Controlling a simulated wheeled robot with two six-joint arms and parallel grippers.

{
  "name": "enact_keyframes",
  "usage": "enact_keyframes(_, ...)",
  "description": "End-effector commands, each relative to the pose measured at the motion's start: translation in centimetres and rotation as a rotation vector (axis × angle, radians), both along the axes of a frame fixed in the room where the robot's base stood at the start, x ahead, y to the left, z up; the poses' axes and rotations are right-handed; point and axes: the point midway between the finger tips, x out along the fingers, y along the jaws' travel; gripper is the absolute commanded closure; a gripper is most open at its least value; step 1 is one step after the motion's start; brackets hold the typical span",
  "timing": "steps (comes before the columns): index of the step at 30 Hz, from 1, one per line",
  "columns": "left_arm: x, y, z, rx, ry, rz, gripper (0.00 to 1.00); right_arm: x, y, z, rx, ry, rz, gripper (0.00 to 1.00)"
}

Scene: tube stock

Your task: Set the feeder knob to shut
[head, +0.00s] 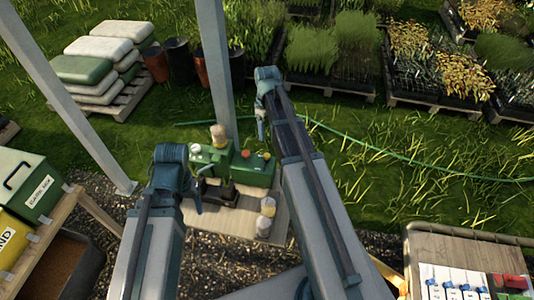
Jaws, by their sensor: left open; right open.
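My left gripper (197,200) is open, in front of the green boxes in the picture. My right gripper (261,130) is open, above and right of them. I see nothing held in either.
A grey post (214,60) rises behind the green boxes. Left is a bench with a green box (26,184); lower right is a wooden table (460,250). A green hose (400,156) crosses the grass.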

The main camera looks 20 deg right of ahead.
Motion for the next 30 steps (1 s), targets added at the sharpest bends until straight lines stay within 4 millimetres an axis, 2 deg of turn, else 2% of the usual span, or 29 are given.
enact_keyframes(24, 0.0, 0.0, -11.1, 0.002, 0.0, -0.009, 0.23, 0.0, 0.0, -11.1, 0.0, 0.0, 0.0, 0.36)
enact_keyframes(30, 0.0, 0.0, -12.8, 0.002, 0.0, -0.009, 0.23, 0.0, 0.0, -12.8, 0.0, 0.0, 0.0, 0.36)
